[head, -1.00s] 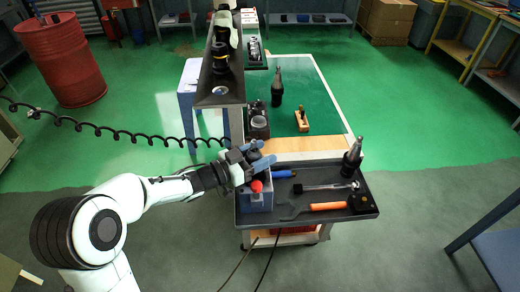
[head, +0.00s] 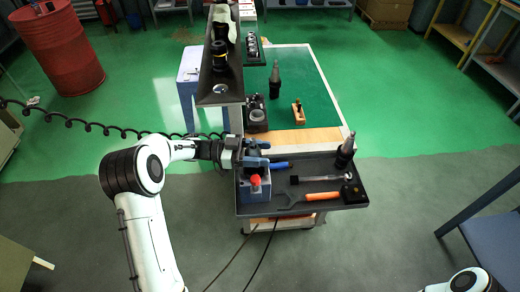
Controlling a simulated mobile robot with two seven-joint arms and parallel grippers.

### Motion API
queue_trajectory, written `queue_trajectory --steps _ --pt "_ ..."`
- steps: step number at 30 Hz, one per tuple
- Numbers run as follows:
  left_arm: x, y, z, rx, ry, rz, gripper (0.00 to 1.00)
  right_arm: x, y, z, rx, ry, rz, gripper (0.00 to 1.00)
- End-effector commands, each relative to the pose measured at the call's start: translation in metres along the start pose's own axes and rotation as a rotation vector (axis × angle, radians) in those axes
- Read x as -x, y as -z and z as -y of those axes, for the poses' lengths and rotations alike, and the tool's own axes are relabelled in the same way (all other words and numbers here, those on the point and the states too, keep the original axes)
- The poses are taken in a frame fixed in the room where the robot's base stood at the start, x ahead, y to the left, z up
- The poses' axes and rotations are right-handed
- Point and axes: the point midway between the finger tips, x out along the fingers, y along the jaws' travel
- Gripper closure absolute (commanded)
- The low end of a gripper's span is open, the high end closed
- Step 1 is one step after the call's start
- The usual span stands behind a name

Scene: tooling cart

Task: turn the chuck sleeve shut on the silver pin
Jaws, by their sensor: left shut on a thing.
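My left gripper (head: 257,152) reaches in from the left over the cart's tray and is shut on a dark, round part at the top of the blue block (head: 256,189), which looks like the chuck sleeve. The blue fingers lie on its far and near sides and hide most of it. A red knob (head: 254,181) shows on the block, just in front of the fingers. I cannot make out the silver pin; it is hidden or too small. My right gripper is out of view; only a white part of my right arm shows at the lower right corner.
The black tray (head: 340,163) holds a blue-handled tool (head: 293,164), a hammer (head: 320,178), an orange-handled wrench (head: 322,196) and a dark tool holder (head: 345,152). A dark shelf (head: 222,88) stands behind my gripper. A coiled black cable (head: 90,125) hangs at the left.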

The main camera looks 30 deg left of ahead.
Motion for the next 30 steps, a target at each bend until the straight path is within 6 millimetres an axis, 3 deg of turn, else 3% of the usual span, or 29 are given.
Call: queue_trajectory --steps 14,15,17,26,30 --pt "0.001 0.000 0.001 -0.003 -0.013 0.000 0.74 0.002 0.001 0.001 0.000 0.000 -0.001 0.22" --pt "0.001 0.000 0.000 -0.003 -0.013 0.000 0.37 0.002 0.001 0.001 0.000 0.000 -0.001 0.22" --pt "0.001 0.000 0.000 -0.003 -0.013 0.000 0.22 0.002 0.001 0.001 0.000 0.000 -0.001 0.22" --pt "0.001 0.000 0.000 -0.002 -0.013 0.000 0.22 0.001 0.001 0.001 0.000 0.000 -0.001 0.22" --pt "0.013 -0.001 0.001 -0.002 -0.011 0.001 0.22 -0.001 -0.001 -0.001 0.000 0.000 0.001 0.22"
